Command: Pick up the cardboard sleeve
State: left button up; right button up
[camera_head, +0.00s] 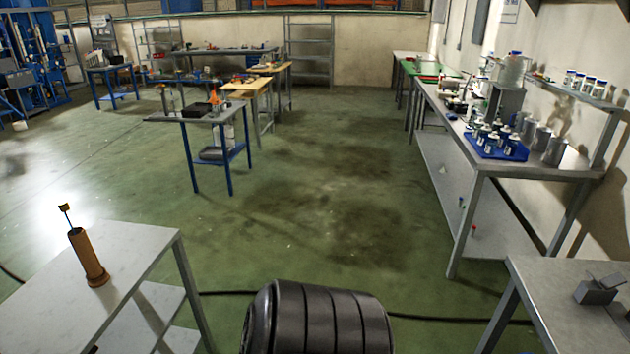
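A brown tube, which looks like the cardboard sleeve (88,258), stands on the grey-white table at the lower left. It leans slightly to the left and has a wider ring at its base. A thin dark rod with a small tan block at its tip sticks up above its top. The inside of the tube is hidden. Neither of my grippers is in view, so nothing is seen touching the sleeve.
The sleeve's table (120,262) is otherwise bare on top. A long bench on the right carries a blue tray (497,146) of bottles. A near-right table (565,315) holds a grey metal block (597,290). A blue-legged table (205,113) stands farther back. Green floor is open between.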

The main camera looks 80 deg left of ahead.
aim_at(96, 277)
jog(key=u, duration=4.2)
jog(key=i+l+z, duration=0.45)
jog(key=i+z, duration=0.25)
jog(key=i+l+z, duration=0.1)
jog(key=i+z, duration=0.25)
jog(key=i+l+z, duration=0.3)
jog(key=i, duration=0.5)
jog(key=i+j+z, duration=0.1)
jog(key=i+z, duration=0.15)
jog(key=i, duration=0.5)
jog(key=i+u, duration=0.4)
jog(key=i, duration=0.15)
jog(key=i+l+u, duration=0.1)
jog(key=i+u, duration=0.25)
jog(key=i, duration=0.2)
jog(key=i+l+u, duration=0.25)
jog(key=i+u, duration=0.15)
jog(key=i, duration=0.15)
jog(key=i+j+u, duration=0.25)
jog(key=u, duration=0.15)
jog(key=i+u, duration=0.85)
jog(key=i+l+u, duration=0.15)
jog(key=i+u, duration=0.25)
jog(key=i+j+u, duration=0.1)
jog(key=i+u, duration=0.35)
jog(key=i+l+u, duration=0.15)
jog(key=i+u, duration=0.35)
jog(key=i+l+u, duration=0.45)
jog(key=i, duration=0.15)
jog(key=j, duration=0.1)
